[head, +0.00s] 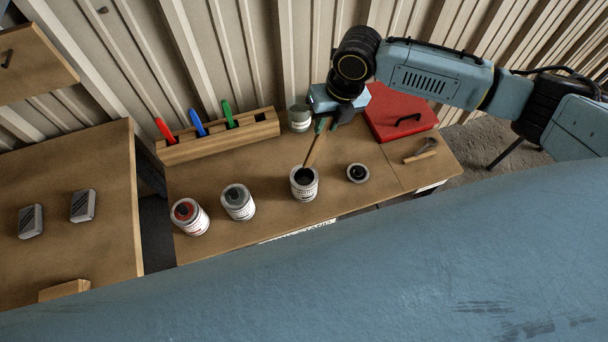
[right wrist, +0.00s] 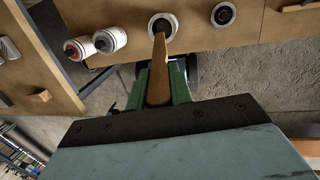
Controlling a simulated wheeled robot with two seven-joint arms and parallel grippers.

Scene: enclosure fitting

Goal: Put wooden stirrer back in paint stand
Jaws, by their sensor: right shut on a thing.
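My right gripper (head: 325,124) is shut on the wooden stirrer (head: 314,151), a flat light-brown stick. The stirrer also shows between the green fingers in the right wrist view (right wrist: 159,75). It slants down to the open can of dark paint (head: 304,184); its lower end is at the can's mouth, and I cannot tell how deep it reaches. A wooden rack (head: 215,139) with slots stands at the back, holding red, blue and green handles; its right end has an empty dark slot. A partly hidden label on the table's front edge ends in "STAND". My left gripper is not in view.
A red-topped can (head: 189,217) and a grey-topped can (head: 238,203) stand left of the dark can. A pale can (head: 300,118), a red case (head: 400,112) and a brush-like tool (head: 421,152) are farther back and right.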

